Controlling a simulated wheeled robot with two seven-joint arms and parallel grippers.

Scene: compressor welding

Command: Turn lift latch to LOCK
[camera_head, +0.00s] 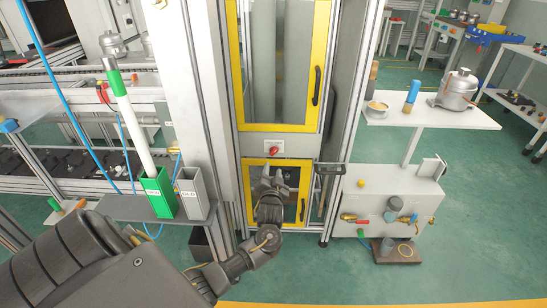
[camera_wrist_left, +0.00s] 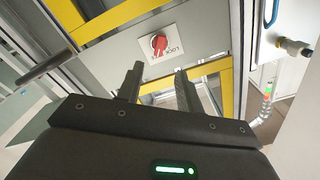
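The lift latch is a red rotary knob (camera_head: 274,150) on a pale plate, set in the grey crossbar between two yellow-framed doors of the lift cabinet. My left gripper (camera_head: 269,172) is in front of the lower door, a little below the knob in the picture. Its two fingers (camera_wrist_left: 159,70) are spread apart with nothing between them and do not touch the knob. My right gripper is not in view.
The upper yellow-framed door (camera_head: 283,127) has a dark handle (camera_head: 316,86). A green holder (camera_head: 158,192) with a white rod and a grey holder (camera_head: 195,193) stand left of the lift. A white shelf (camera_head: 432,117) with a metal compressor (camera_head: 457,88) is to the right.

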